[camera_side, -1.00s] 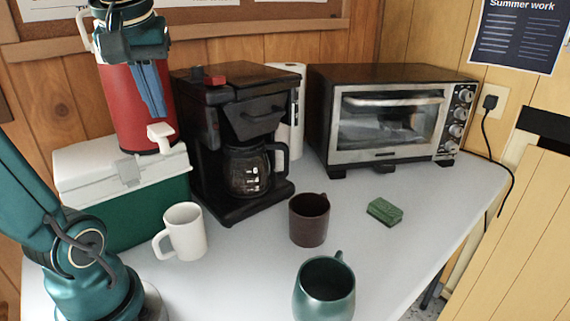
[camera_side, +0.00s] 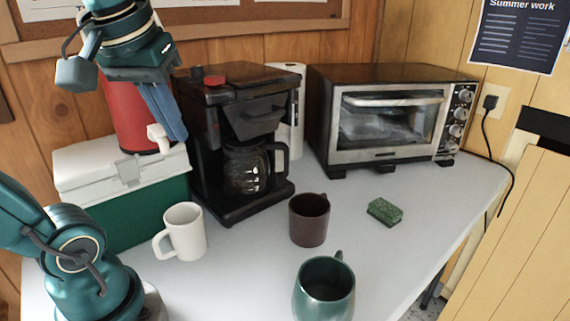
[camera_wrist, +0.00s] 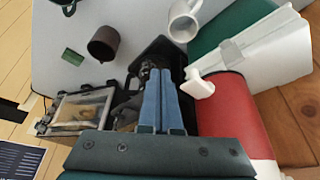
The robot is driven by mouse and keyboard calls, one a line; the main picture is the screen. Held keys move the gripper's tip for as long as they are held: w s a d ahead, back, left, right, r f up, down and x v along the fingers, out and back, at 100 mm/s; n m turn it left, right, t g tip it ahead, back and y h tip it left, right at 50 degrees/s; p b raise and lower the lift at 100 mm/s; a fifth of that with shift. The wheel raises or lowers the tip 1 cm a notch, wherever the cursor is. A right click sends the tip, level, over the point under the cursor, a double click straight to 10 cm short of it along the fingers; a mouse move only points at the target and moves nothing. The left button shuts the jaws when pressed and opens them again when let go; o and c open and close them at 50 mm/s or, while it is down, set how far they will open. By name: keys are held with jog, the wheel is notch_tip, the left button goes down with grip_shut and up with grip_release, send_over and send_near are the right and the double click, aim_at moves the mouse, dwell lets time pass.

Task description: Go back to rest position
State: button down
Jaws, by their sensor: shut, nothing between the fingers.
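My gripper (camera_side: 172,112) has blue fingers. It is shut and empty, pointing down in front of the red jug and left of the coffee maker (camera_side: 262,88) in the side view. In the wrist view the fingers of my gripper (camera_wrist: 161,72) lie side by side over the coffee maker (camera_wrist: 150,50). Nothing hangs from the fingers.
The red jug (camera_side: 125,118) with its white spout stands on a green and white cooler (camera_side: 130,205). A white mug (camera_side: 187,232), brown mug (camera_side: 309,222), green mug (camera_side: 325,300) and green sponge (camera_side: 385,212) are on the table. A toaster oven (camera_side: 390,110) stands at the back.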

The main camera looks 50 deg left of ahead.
jog(key=d+f+m+t+h, duration=0.2)
jog(key=d+f+m, duration=0.5)
jog(key=f, duration=0.4)
jog(key=shift+s+d+h, duration=0.2)
jog(key=shift+h, duration=0.1)
dwell(0.4)
grip_release()
